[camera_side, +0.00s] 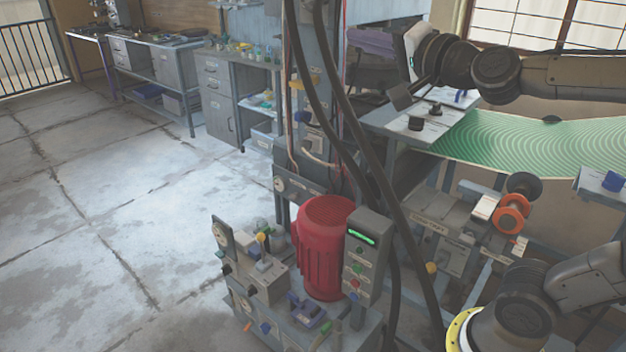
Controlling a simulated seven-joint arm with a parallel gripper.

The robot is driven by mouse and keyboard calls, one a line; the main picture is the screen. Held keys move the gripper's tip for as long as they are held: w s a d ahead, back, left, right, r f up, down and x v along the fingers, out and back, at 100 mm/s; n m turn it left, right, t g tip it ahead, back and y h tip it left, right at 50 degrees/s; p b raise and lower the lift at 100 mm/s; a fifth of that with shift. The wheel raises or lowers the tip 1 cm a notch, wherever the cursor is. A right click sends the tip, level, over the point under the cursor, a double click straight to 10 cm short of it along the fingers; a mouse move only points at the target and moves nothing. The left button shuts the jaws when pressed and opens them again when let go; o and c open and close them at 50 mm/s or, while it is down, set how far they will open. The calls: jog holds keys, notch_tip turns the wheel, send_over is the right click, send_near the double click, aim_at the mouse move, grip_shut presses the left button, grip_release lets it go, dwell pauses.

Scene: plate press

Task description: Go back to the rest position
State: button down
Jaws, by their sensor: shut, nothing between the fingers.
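My arm reaches in from the right edge at the upper right. Its dark wrist ends in my gripper (403,96), which points down and left above the far end of the work table (440,128). My gripper looks shut and empty, though its fingertips are small and dark in this view. It appears apart from the table top. Part of the press is hidden behind the upright column and black hoses, and I cannot make out a plate.
A red motor (322,245) stands beside a control box (364,260) with a lit green strip. Black hoses (375,180) hang in front of the column. A green patterned sheet (540,143) lies below my arm. Open floor (130,200) fills the left.

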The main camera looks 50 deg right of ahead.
jog(key=s+a+f+n+g+y, duration=0.1)
jog(key=s+f+n+g, duration=0.5)
jog(key=s+f, duration=0.3)
jog(key=s+a+f+n+g+y, duration=0.1)
jog(key=s+f+n+g, duration=0.5)
jog(key=f, duration=0.9)
jog(key=s+a+n, duration=0.1)
jog(key=s+n, duration=0.1)
jog(key=s, duration=0.2)
jog(key=shift+a+n+g+y, duration=0.2)
jog(key=shift+n+g+y, duration=0.1)
jog(key=shift+y, duration=0.1)
jog(key=c, duration=1.6)
grip_release()
jog(key=shift+r, duration=0.1)
